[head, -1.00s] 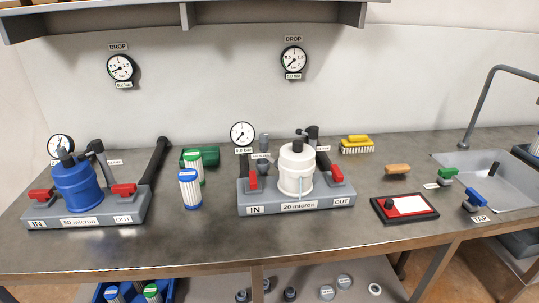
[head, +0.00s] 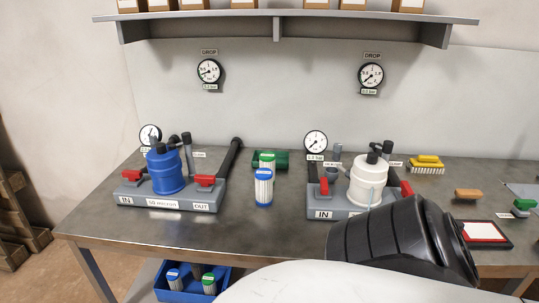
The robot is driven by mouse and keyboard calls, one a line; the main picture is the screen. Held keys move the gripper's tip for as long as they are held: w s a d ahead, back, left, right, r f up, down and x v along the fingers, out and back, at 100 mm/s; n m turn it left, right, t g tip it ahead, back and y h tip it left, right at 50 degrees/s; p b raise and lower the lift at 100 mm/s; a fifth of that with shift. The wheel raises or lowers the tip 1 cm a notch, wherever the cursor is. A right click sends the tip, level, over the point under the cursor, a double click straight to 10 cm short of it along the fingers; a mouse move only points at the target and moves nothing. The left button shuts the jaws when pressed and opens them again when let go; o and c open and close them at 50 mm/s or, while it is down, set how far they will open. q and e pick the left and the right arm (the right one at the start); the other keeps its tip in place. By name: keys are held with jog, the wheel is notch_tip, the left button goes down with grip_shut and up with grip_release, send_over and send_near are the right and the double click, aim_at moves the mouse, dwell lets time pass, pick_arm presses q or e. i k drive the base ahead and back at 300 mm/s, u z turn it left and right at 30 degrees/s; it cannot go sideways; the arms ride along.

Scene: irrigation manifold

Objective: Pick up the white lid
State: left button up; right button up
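The white lid (head: 368,180) sits upright on the grey base marked 20 micron (head: 346,214), right of the middle in the head view. It is a rounded white housing with a black knob on top. A large white and black link of my arm fills the bottom right foreground and hides the right part of that base. The lid itself shows almost wholly. Neither of my grippers shows in the picture.
A blue housing (head: 166,171) stands on the left grey base. Between the bases are a blue-topped filter (head: 264,187), a green-topped filter (head: 267,160) and a green holder (head: 284,159). A yellow brush (head: 427,163) lies to the right. The worktop (head: 255,232) is clear in front of the filters.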

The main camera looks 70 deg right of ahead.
aim_at(369, 170)
jog(key=u, duration=0.75)
jog(key=k, duration=2)
jog(key=z, duration=0.1)
